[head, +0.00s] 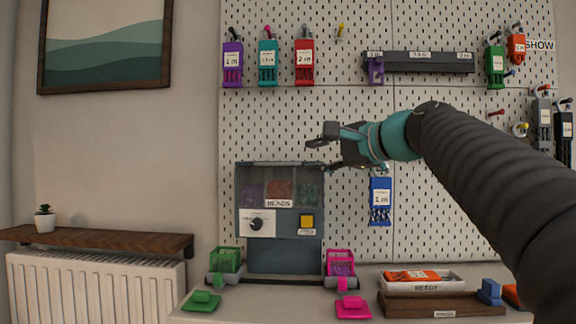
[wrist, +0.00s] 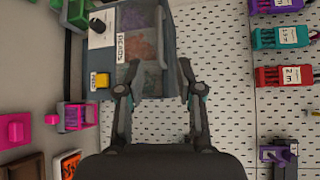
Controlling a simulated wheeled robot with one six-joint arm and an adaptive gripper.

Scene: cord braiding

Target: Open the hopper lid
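A dial (head: 257,223) and a yellow feed button (head: 307,221) are on the hopper's front. Green (head: 226,260) and pink (head: 341,262) bins flank it. A blue packet (head: 380,200) hangs below my arm. A READY tray (head: 422,286) stands right. Pegboard is behind.

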